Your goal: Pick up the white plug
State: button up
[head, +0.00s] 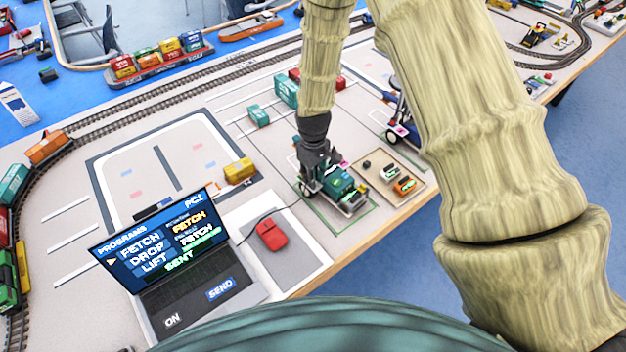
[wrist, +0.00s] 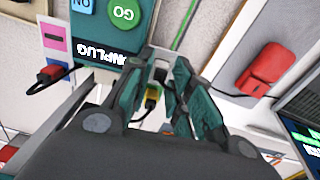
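I cannot make out a white plug in either view; my fingers hide part of the area. My gripper (head: 318,172) points down by the teal control box (head: 340,184) near the table's right edge. In the wrist view my gripper (wrist: 166,72) is open, its two fingers apart. The fingertips lie over the lower edge of the box (wrist: 143,38), by its UNPLUG lettering. A small yellow piece with a dark part (wrist: 152,95) shows in the gap between the fingers; I cannot tell whether they touch it.
A red plug-like piece with a black cable (wrist: 55,72) is left of the box. A red mouse (head: 271,234) lies on a grey pad beside the laptop (head: 165,270). A small board with coloured pieces (head: 388,176) is right of the box. Tracks and wagons (head: 240,170) lie farther left.

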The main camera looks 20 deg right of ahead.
jog(key=shift+f, duration=0.75)
jog(key=shift+c, duration=0.2)
grip_shut()
jog(key=shift+r, duration=0.2)
jog(key=shift+r+b, duration=0.45)
jog(key=shift+r, duration=0.1)
jog(key=shift+w+r+b, duration=0.1)
jog(key=shift+r+b, duration=0.35)
jog(key=shift+r, duration=0.4)
jog(key=s+a+r+b, duration=0.1)
jog(key=s+a+b, duration=0.1)
jog(key=s, duration=0.5)
jog(key=s+a+b, duration=0.3)
jog(key=s+a, duration=0.1)
jog(key=s, duration=0.3)
jog(key=shift+s+a+r, duration=0.35)
jog(key=shift+a+r, duration=0.05)
